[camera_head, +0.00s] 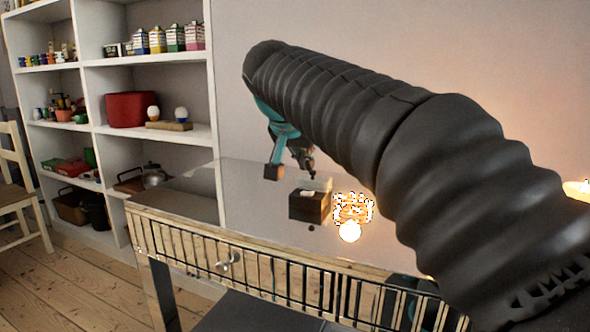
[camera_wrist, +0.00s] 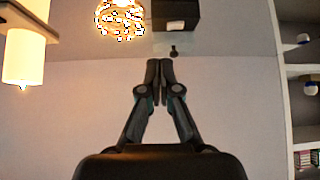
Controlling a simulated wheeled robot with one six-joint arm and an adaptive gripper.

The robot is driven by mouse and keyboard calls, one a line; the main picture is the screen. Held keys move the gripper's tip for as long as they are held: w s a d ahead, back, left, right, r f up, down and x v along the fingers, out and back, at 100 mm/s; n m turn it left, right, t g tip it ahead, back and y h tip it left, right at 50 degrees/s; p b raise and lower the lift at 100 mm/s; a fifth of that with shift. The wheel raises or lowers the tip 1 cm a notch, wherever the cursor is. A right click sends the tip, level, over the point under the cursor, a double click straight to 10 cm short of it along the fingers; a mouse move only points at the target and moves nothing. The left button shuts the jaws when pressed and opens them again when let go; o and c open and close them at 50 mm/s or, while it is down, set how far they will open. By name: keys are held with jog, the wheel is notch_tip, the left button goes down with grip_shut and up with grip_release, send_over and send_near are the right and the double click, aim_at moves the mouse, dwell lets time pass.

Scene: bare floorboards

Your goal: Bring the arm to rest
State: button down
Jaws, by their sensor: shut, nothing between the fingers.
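My gripper (camera_head: 311,173) is above the glossy tabletop of a table (camera_head: 190,200), near the dark box and apart from it in the picture. In the wrist view my gripper (camera_wrist: 159,64) has its two fingers together at the tips, with nothing between them. My dark ribbed arm crosses the right half of the head view and hides part of the table and wall.
A dark box (camera_head: 309,207) and a glowing lamp (camera_head: 353,208) stand on the table. The box (camera_wrist: 176,14) and lamp (camera_wrist: 120,18) show in the wrist view. White shelves (camera_head: 150,133) with jars, cartons and pots stand left; a wooden chair (camera_head: 20,190) is at far left.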

jog(key=s+d+f+n, duration=0.1)
jog(key=s+d+f, duration=0.2)
jog(key=s, duration=0.1)
jog(key=s+d+f+g+y, duration=0.1)
jog(key=s+d+f, duration=0.3)
jog(key=s, duration=0.1)
jog(key=s+d+f+n, duration=0.1)
jog(key=s+d+f, duration=0.3)
jog(key=s, duration=0.1)
jog(key=shift+s+d+n+g, duration=0.1)
jog(key=shift+d+n+g, duration=0.05)
jog(key=shift+n+g, duration=0.2)
jog(key=s+d+f+n+y, duration=0.1)
jog(key=s+d+f, duration=0.2)
jog(key=s+f, duration=1)
jog(key=shift+s+d+f+g+y, duration=0.2)
jog(key=shift+s+f+g+y, duration=0.2)
jog(key=shift+f, duration=0.55)
